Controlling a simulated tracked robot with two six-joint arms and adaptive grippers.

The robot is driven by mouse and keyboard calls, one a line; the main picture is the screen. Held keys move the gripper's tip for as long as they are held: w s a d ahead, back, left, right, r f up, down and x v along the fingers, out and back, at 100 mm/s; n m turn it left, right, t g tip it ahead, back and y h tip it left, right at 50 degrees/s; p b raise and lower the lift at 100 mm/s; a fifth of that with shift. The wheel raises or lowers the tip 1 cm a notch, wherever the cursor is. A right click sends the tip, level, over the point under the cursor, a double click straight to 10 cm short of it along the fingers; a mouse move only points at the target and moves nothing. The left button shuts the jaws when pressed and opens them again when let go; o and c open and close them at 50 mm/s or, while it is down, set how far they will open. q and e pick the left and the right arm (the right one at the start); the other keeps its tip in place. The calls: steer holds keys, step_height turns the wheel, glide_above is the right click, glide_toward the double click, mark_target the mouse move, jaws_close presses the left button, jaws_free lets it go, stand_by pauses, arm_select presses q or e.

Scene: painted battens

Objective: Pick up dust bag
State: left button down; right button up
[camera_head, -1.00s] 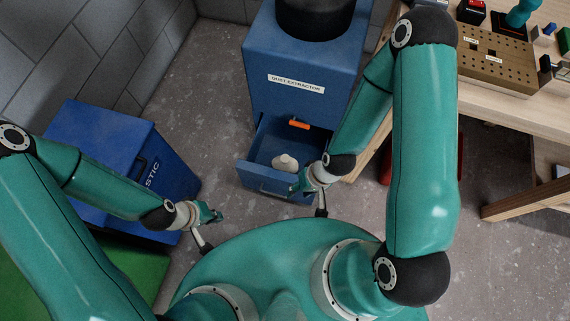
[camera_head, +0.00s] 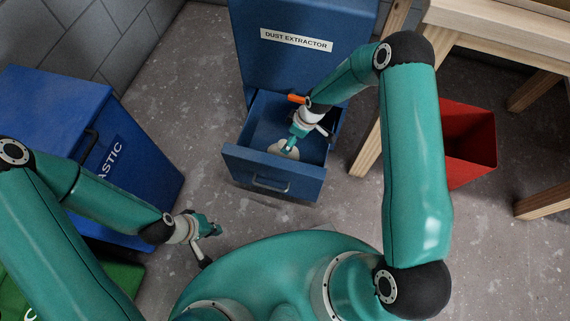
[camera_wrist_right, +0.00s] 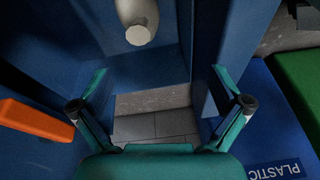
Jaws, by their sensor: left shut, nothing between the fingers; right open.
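The dust bag (camera_head: 284,153), a pale rounded thing, lies in the open drawer (camera_head: 262,188) of the blue dust extractor (camera_head: 300,65). My right gripper (camera_head: 291,144) reaches into the drawer and partly hides the bag in the head view. In the right wrist view the right gripper (camera_wrist_right: 160,85) is open. The bag (camera_wrist_right: 139,20) shows there at the top with a pale round end, beyond the fingertips and not between them. My left gripper (camera_head: 214,229) is shut and empty, off to the left of the drawer.
An orange piece (camera_head: 297,99) sits at the drawer's back edge; it is close on the left in the right wrist view (camera_wrist_right: 35,118). A blue plastic bin (camera_head: 60,115) stands left. A red bin (camera_head: 468,145) and wooden bench (camera_head: 480,30) are right. Floor around the drawer is clear.

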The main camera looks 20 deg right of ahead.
mark_target(275, 148)
steer(key=shift+n, duration=0.8)
steer(key=w+f+b, duration=0.1)
steer(key=f, duration=0.3)
steer(key=w+f+b, duration=0.2)
steer(key=f, duration=0.3)
steer(key=w+a+f+b, duration=0.1)
steer(key=f+b, duration=0.1)
steer(key=f, duration=0.3)
steer(key=shift+w+f, duration=0.1)
steer(key=shift+w, duration=0.15)
steer(key=shift+h, duration=0.3)
steer(key=b+x, duration=0.2)
steer(key=x, duration=0.3)
arm_select(q)
step_height(275, 148, down, 9)
arm_select(e)
steer(key=c, duration=1.3)
steer(key=shift+c, duration=0.2)
